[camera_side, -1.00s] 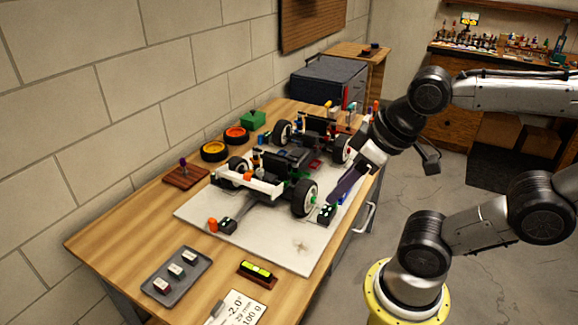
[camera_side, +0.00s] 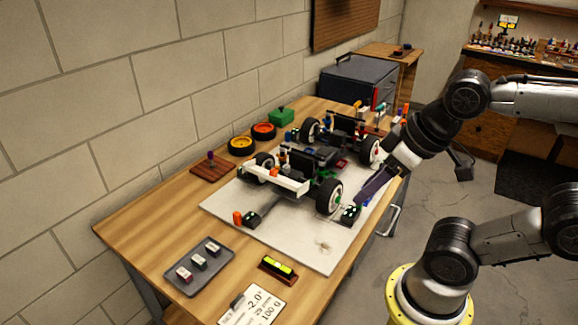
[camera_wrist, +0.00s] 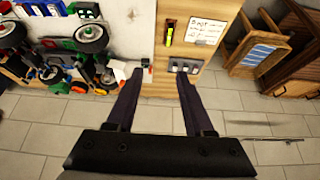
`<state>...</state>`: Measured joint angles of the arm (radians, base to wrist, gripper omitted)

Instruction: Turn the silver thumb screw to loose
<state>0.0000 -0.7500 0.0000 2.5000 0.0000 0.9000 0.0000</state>
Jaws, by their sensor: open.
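I cannot pick out the silver thumb screw with certainty in either view. The RC racecar (camera_side: 300,165) stands on a white board (camera_side: 305,245) on the wooden bench, and part of it shows at the upper left of the wrist view (camera_wrist: 75,68). My gripper (camera_side: 362,198) is at the car's near right corner, beside the front wheel (camera_side: 329,196) and a small black block (camera_side: 350,214). In the wrist view my gripper (camera_wrist: 160,75) has its two dark fingers spread wide, with nothing between them.
A grey tray (camera_side: 181,287) with small blocks, a yellow level (camera_side: 279,268) and a white card (camera_side: 264,308) lie on the bench front. A wall borders the bench's left.

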